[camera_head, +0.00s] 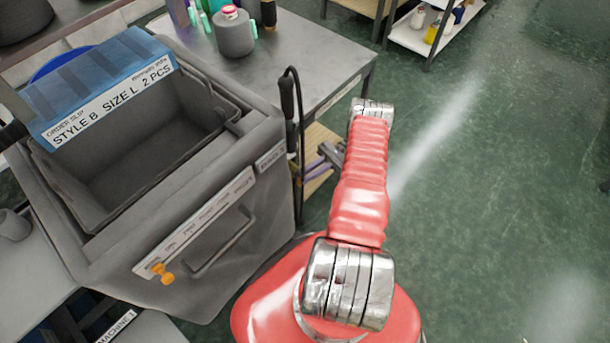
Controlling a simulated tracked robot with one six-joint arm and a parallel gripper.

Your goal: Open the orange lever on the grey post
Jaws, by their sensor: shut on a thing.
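An orange lever-like piece (162,272) sticks out at the left end of the label strip on the front of the big grey bin. No separate grey post with a lever on it can be made out. My red arm reaches up and away from the camera, right of the bin. A dark grey part of my gripper (331,153) shows left of the forearm, near the table's near corner. It is well apart from the visible orange piece. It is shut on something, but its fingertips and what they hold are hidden.
A blue order slip holder (100,85) sits on the bin. A black handle with a cable (288,98) hangs on a thin dark pole at its right. A grey table (300,65) holds a yarn cone (233,35).

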